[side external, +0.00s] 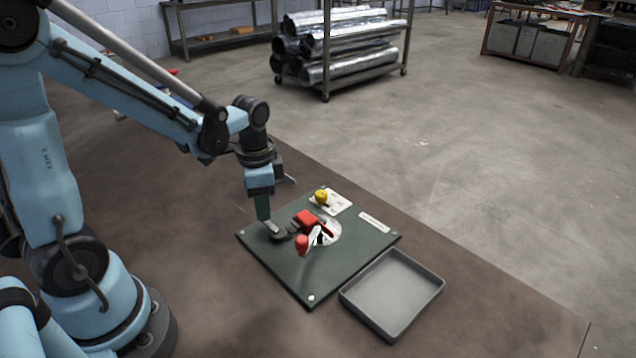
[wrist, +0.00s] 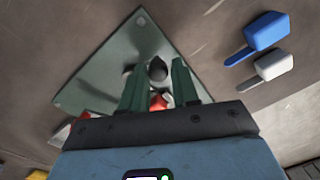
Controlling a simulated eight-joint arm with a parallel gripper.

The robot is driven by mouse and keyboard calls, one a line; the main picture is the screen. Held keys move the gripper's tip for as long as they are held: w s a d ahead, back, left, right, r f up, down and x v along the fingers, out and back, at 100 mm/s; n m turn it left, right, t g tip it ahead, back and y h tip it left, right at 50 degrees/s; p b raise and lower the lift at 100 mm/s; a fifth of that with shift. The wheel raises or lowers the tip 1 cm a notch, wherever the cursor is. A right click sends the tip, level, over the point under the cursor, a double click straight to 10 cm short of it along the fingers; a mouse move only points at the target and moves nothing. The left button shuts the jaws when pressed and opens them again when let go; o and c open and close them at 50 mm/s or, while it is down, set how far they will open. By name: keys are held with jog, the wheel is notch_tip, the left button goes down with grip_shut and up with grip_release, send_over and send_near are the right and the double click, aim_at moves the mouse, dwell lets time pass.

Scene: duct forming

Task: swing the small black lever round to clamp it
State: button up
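A dark board (side external: 318,272) lies on the brown table and carries a clamp fixture. The small black lever (side external: 279,234) is on its left part, beside a red block (side external: 306,217) and a red-tipped handle (side external: 302,244). My gripper (side external: 264,218) points down at the lever's left end. In the wrist view, my gripper's two green fingers (wrist: 157,75) stand apart. The rounded dark end of the lever (wrist: 157,68) shows in the gap between the fingertips. I cannot tell whether either finger touches it. The fingers and palm hide much of the fixture there.
A grey tray (side external: 392,293) sits right of the board. A white plate with a yellow knob (side external: 321,196) lies at its far edge. A blue-handled tool (wrist: 267,30) and a pale-handled tool (wrist: 274,65) lie off the board. The table's right front is clear.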

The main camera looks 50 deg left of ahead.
jog(key=shift+o, duration=1.3)
jog(key=shift+s, duration=0.1)
notch_tip(320, 180, up, 12)
jog(key=shift+d, duration=0.3)
jog(key=shift+s+d, duration=0.1)
jog(key=shift+s, duration=0.05)
jog(key=s+d+f+n+t, duration=0.2)
jog(key=d+n+t, duration=0.3)
jog(key=t, duration=0.1)
jog(key=shift+d+f+n+t+h, duration=0.3)
jog(key=shift+d+f+t, duration=0.05)
jog(key=shift+d+t, duration=0.05)
